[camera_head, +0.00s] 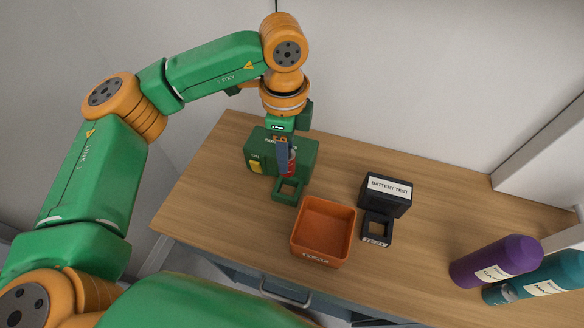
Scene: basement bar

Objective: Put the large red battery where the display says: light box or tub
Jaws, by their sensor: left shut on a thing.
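My left gripper (285,160) reaches down from above and is shut on the red battery (291,168), which is partly hidden by the fingers. The battery is over or just behind the square green socket (288,191) at the front of the green light box (259,147); I cannot tell whether it touches it. The light box has a yellow switch (255,167) on its left. The orange tub (323,207) is right of the socket and looks empty. A black battery tester (385,194), labelled "BATTERY TEST", has an empty square holder (376,229) in front. My right gripper is out of view.
All stand on a wooden counter (435,235) against a pale wall. A purple bottle (496,261) and a teal bottle (540,280) lie or lean at the right front. Counter space between the tester and the bottles is clear. A drawer handle (285,293) shows below the front edge.

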